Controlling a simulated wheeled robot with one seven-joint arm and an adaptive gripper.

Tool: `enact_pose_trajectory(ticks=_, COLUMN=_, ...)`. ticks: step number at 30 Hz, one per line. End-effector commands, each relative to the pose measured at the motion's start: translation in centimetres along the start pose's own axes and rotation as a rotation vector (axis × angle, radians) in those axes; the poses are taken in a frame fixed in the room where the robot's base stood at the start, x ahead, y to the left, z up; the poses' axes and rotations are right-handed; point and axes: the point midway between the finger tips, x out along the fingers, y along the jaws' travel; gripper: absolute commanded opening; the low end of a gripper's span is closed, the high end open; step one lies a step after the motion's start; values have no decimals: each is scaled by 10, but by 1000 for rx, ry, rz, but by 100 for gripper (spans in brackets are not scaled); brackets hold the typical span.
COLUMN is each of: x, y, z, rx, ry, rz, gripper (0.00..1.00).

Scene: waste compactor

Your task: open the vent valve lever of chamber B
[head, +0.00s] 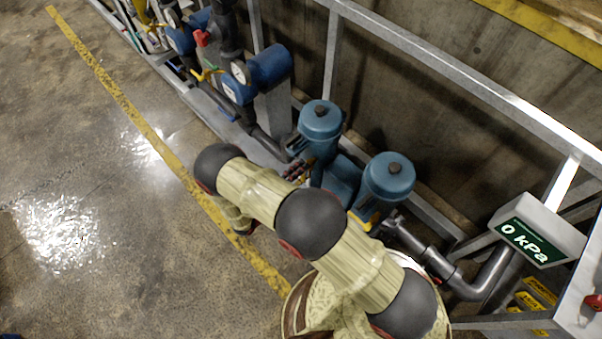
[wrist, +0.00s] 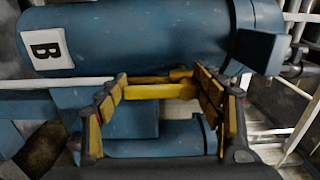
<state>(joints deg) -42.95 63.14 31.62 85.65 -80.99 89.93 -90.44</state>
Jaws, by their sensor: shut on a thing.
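The blue cylinder of chamber B (wrist: 150,40) fills the upper part of the wrist view, with a white plate marked B (wrist: 45,50) at its left. A yellow vent valve lever (wrist: 150,92) lies crosswise below the cylinder. My gripper (wrist: 161,84) has its yellow-padded fingers at both ends of the lever, shut on it. Two blue capped vessels (head: 320,120) and (head: 388,178) stand beside my arm; I cannot tell there which is chamber B.
A display (head: 525,241) at the right reads 0 kPa. A grey metal rail (head: 440,65) runs behind the vessels. Grey pipework (head: 430,258) leads from the near vessel to the right. Blue gauges (head: 240,80) stand farther back. The floor left of the yellow line (head: 130,110) is clear.

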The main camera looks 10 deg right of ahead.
Motion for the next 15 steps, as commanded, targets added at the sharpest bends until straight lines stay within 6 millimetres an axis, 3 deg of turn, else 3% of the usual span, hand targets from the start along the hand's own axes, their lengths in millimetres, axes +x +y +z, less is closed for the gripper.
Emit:
enact_pose_trajectory(ticks=7, x=0, y=1, z=1, rx=-2, ry=-2, rz=1, gripper=21)
enact_pose_trajectory(ticks=8, x=0, y=1, z=1, rx=-2, ry=-2, rz=1, gripper=67)
enact_pose_trajectory(ticks=15, x=0, y=0, z=0, rx=-1, ry=-1, rz=1, gripper=81)
